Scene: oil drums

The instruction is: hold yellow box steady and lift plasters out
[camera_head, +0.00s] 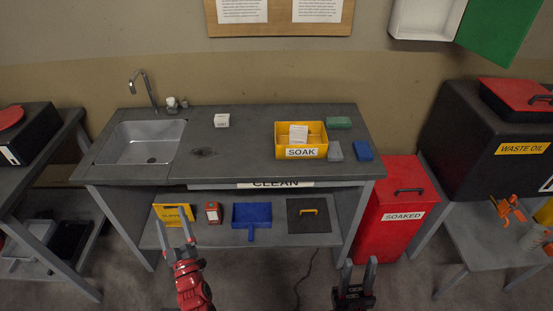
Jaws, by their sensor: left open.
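A yellow box (315,152) marked SOAK sits on the right part of the grey counter. A small white pack (298,134) with faint print stands inside it; I cannot read whether it is the plasters. My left gripper (176,236) is open and empty, in front of the counter's lower shelf and well below and left of the yellow box. My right gripper (359,266) has its fingers apart with nothing between them, low in front of the counter's right end. Neither gripper touches the yellow box.
Green (339,123), grey (335,151) and blue (362,151) blocks lie close right of the yellow box. A red SOAKED bin (388,210) stands right of the counter. The counter's middle is mostly clear.

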